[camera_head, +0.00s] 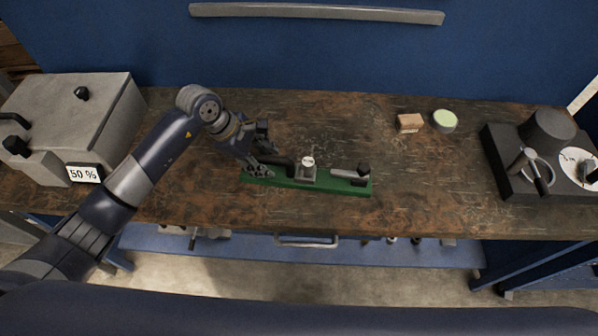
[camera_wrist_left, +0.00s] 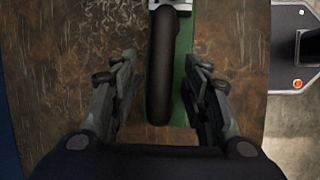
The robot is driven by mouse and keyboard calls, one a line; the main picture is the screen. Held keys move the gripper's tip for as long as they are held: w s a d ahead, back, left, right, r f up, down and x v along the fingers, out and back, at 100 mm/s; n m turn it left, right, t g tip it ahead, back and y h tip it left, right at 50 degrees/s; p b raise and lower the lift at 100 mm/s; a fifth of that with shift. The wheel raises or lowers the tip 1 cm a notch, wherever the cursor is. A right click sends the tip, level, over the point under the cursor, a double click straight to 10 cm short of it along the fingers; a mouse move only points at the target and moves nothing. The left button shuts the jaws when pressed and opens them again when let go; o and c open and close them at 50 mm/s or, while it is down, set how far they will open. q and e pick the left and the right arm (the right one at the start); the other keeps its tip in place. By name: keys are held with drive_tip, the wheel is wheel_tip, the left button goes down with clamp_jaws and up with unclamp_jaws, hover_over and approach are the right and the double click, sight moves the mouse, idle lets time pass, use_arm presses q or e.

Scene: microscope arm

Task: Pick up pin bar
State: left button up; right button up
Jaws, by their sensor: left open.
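A thick dark rounded bar (camera_wrist_left: 162,75) runs out from the metal block over the green bar. No label shows which part is the pin bar. My left gripper (camera_head: 262,166) is open at the left end of the green bar. In the left wrist view its fingers (camera_wrist_left: 160,72) stand on both sides of the dark bar, apart from it. My right gripper is out of view.
A grey box with a "50 %" label (camera_head: 84,174) stands at the left. A small wooden block (camera_head: 410,122) and a round pale-green-topped pot (camera_head: 444,120) sit at the back right. A black device with a dial (camera_head: 530,185) stands at the far right. The bench between is clear.

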use_arm(q)
clamp_jaws()
drive_tip(key=shift+r, duration=0.15)
drive_tip(key=shift+w, duration=0.1)
drive_tip(key=shift+r, duration=0.2)
drive_tip(key=shift+r+b, duration=1)
drive_tip(key=shift+r, duration=0.4)
drive_tip(key=s+d+r+b, duration=0.1)
drive_tip(key=s+d+b, duration=0.2)
drive_tip(key=s, duration=1.2)
drive_tip(key=shift+s+d+r+b, duration=0.15)
drive_tip(key=shift+s+r+b, duration=0.25)
drive_tip(key=shift+b, duration=0.55)
